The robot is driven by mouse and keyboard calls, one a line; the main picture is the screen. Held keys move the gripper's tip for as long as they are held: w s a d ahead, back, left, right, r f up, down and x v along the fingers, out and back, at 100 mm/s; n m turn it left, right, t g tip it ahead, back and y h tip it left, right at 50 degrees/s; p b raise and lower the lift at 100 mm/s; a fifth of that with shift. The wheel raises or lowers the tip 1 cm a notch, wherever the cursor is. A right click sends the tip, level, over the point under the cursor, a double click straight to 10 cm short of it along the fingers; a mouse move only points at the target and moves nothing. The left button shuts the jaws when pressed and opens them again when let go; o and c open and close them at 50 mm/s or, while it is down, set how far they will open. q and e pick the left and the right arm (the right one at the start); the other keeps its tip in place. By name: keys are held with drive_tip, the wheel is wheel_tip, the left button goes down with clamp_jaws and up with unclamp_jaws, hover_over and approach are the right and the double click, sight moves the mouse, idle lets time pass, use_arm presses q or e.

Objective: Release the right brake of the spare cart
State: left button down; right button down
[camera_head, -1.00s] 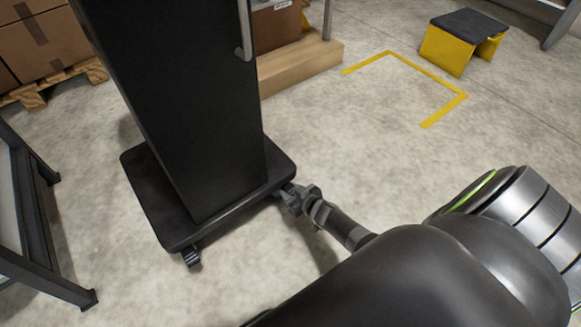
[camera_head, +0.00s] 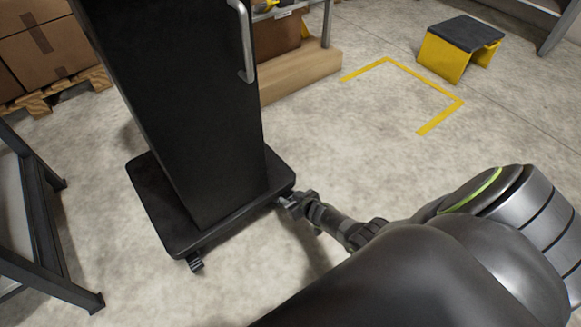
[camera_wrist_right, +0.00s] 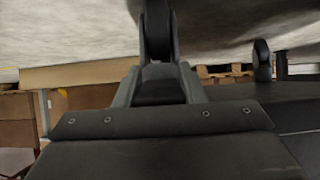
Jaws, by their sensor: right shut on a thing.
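The black spare cart (camera_head: 185,110) stands upright on a dark base plate (camera_head: 165,215) with casters. My right gripper (camera_head: 292,203) is low at the base's right front corner, against the right caster area. In the right wrist view, where the floor is at the top, the gripper (camera_wrist_right: 158,70) is shut at a dark caster wheel (camera_wrist_right: 155,30). The brake part between its fingers is mostly hidden, and I cannot tell its position. The other front caster (camera_head: 195,262) shows at the base's left front corner. My left gripper is not in view.
A dark metal frame (camera_head: 50,230) stands at the left. Cardboard boxes (camera_head: 50,45) on a pallet are at the back left. A yellow step stool (camera_head: 455,50) and yellow floor tape (camera_head: 437,83) are at the right. The floor right of the cart is clear.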

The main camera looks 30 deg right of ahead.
idle(0.3)
drive_tip(key=c, duration=0.9)
unclamp_jaws()
drive_tip(key=shift+s+r, duration=0.1)
